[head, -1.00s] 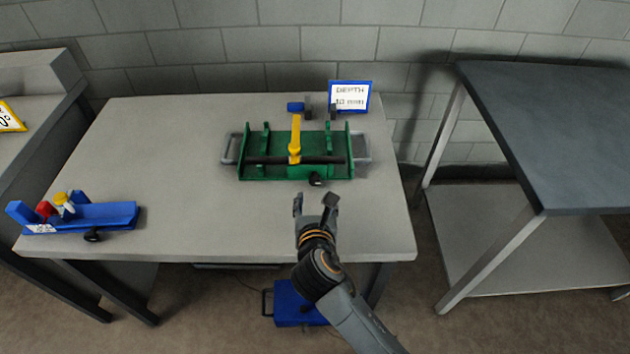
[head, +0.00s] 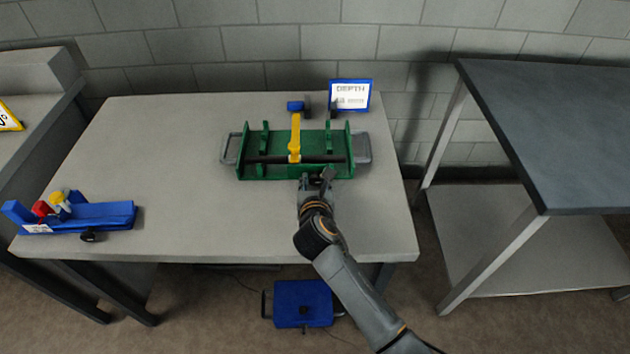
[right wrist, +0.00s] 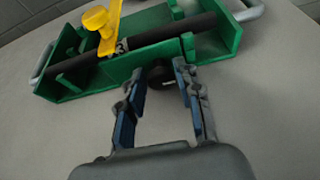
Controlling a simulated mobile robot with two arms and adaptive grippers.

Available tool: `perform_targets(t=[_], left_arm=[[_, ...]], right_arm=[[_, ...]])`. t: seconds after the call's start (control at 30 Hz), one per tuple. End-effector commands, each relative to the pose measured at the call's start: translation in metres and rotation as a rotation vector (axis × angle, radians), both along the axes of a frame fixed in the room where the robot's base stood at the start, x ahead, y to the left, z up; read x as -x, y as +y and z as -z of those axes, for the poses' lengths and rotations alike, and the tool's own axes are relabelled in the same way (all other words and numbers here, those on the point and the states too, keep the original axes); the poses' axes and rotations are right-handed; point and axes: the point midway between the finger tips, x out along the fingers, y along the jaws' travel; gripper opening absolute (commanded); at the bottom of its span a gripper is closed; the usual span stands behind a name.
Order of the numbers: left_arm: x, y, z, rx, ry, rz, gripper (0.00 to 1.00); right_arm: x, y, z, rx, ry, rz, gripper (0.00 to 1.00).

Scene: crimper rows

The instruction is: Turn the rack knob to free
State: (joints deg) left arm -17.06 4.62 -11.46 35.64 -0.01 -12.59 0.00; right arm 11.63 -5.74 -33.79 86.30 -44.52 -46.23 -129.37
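The green rack (head: 248,172) stands on the grey table, with a dark bar along it and a yellow arm (head: 296,130) across it. Its black knob (right wrist: 160,77) sticks out from the front wall in the right wrist view. In the head view my right gripper hides the knob. My right gripper (head: 317,178) is at the rack's front edge. In the right wrist view its open fingers (right wrist: 160,72) have their tips on either side of the knob, with no clear grip on it. My left gripper is not in view.
A blue fixture (head: 105,214) with red and yellow parts sits at the table's left front. A blue-framed sign (head: 350,95) reading DEPTH stands behind the rack. A blue case (head: 302,302) is on the floor. A dark-topped bench (head: 560,120) stands to the right.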

Motion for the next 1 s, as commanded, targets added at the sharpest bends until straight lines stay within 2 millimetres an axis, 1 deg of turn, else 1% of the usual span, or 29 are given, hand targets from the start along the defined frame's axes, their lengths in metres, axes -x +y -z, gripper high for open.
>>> perform_targets(t=[0.03, 0.07, 0.1, 0.13, 0.27, 0.43, 0.57, 0.8, 1.0], left_arm=[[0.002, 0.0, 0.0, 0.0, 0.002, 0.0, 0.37], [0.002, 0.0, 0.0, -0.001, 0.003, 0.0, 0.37], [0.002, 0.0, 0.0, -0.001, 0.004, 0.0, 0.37], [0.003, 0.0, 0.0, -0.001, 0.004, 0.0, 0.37], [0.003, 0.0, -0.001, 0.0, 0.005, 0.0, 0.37], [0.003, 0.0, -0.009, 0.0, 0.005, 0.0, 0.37], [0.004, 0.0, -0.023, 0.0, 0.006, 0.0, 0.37], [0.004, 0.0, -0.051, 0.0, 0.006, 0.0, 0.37], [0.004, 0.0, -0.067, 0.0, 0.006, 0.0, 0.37]], right_arm=[[0.0, 0.0, 0.0, 0.0, 0.0, 0.0, 0.17], [0.0, 0.0, 0.0, 0.0, 0.0, 0.0, 0.11], [0.0, 0.0, 0.0, 0.0, 0.0, 0.0, 0.03], [0.0, 0.0, 0.0, 0.0, 0.0, 0.0, 0.0], [0.0, 0.0, 0.0, 0.003, 0.0, 0.0, 0.0], [0.0, 0.0, -0.002, 0.039, 0.002, 0.0, 0.0], [0.0, 0.0, -0.005, 0.101, 0.001, 0.0, 0.0], [0.0, 0.002, -0.005, 0.274, 0.001, 0.0, 0.0], [0.0, 0.003, -0.003, 0.42, 0.0, 0.0, 0.0]])
